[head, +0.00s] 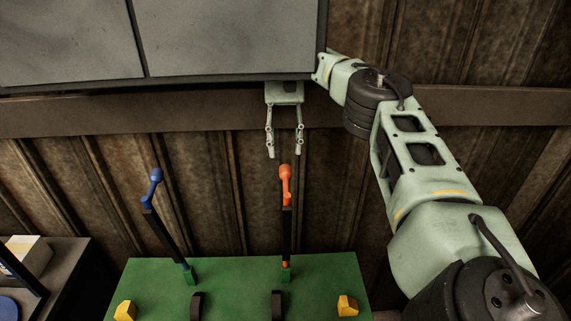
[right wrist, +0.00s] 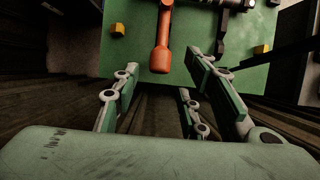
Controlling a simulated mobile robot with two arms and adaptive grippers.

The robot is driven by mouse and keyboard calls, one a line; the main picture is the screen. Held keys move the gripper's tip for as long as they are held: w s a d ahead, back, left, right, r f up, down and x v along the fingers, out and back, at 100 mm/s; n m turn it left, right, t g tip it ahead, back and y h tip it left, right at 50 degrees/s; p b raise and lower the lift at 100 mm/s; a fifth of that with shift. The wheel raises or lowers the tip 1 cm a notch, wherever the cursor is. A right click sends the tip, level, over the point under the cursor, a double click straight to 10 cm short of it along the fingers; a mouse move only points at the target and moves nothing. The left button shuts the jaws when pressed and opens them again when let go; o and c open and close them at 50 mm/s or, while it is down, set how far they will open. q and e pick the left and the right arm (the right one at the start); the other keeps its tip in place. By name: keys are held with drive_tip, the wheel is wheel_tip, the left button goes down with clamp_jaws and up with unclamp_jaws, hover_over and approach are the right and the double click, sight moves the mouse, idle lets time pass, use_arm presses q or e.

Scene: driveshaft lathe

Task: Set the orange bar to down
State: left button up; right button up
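The orange bar (head: 286,188) is a lever with an orange knob on a dark shaft, standing upright from a green panel (head: 240,272). In the right wrist view the orange bar (right wrist: 163,42) lies ahead of the fingers, its rounded end close to the gap between them. My right gripper (head: 285,152) is open and empty, just above the orange knob in the head view and apart from it. It also shows in the right wrist view (right wrist: 176,72) with fingers spread. My left gripper is in neither view.
A blue-knobbed lever (head: 153,188) stands left of the orange one, tilted left. Yellow knobs (head: 125,310) (head: 347,305) and dark handles (head: 278,303) sit on the panel. A grey board (head: 230,38) hangs above. A dark table with a white box (head: 28,255) is at left.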

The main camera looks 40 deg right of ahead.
sight(286, 165)
drive_tip(key=shift+s+f, duration=0.15)
drive_tip(key=shift+f, duration=0.2)
drive_tip(key=b+x, duration=0.1)
drive_tip(key=x, duration=0.1)
drive_tip(key=shift+s+f, duration=0.15)
drive_tip(key=shift+f, duration=0.25)
drive_tip(key=shift+s+a+f+p, duration=0.1)
drive_tip(key=shift+a+f+p, duration=0.1)
drive_tip(key=shift+p, duration=0.3)
drive_tip(key=shift+f, duration=0.35)
drive_tip(key=shift+s+a+f, duration=0.1)
drive_tip(key=shift+f, duration=0.2)
drive_tip(key=shift+a+f, duration=0.1)
drive_tip(key=shift+c, duration=0.2)
drive_tip(key=c, duration=1)
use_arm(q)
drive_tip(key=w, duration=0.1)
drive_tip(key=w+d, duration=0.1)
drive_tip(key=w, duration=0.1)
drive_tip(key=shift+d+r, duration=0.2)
use_arm(e)
clamp_jaws()
